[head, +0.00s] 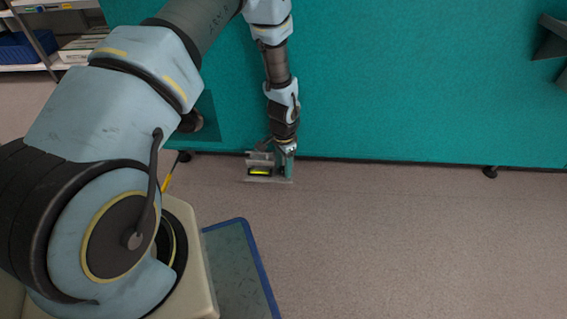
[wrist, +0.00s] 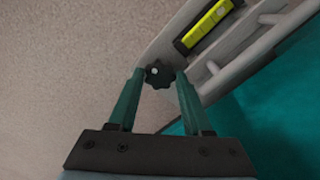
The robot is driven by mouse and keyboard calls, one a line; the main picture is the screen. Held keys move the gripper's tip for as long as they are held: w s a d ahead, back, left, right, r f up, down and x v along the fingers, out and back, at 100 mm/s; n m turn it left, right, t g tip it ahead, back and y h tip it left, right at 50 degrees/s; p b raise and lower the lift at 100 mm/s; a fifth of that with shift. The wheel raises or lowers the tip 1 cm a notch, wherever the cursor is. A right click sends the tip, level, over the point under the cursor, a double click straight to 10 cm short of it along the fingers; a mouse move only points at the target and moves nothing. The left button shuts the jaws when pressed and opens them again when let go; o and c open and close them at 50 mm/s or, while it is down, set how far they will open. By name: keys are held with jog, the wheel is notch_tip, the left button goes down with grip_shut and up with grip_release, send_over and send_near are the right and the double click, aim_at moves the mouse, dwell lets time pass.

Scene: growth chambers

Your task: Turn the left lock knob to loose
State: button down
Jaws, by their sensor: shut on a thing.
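The left lock knob (wrist: 159,74) is a small black lobed knob with a pale centre, in the wrist view. My gripper (wrist: 158,78) has its two green fingers on either side of the knob, shut on it. The knob sits at the edge of a grey bracket (wrist: 222,62) with a yellow-green level vial (wrist: 207,24). In the head view my gripper (head: 288,150) reaches down to the bracket (head: 258,179) low by the teal cabinet. The knob is too small or hidden there to make out.
The teal cabinet (head: 400,80) stands close behind the bracket, with a caster (head: 490,172) under it. A blue-edged mat or platform (head: 243,260) lies in front. The floor (head: 420,240) to the right is clear. Shelves with a blue bin (head: 22,48) stand at the far left.

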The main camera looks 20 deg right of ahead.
aim_at(283, 169)
dwell(0.3)
jog(key=shift+c, duration=1.6)
grip_release()
notch_tip(283, 169, up, 11)
jog(key=p, duration=0.4)
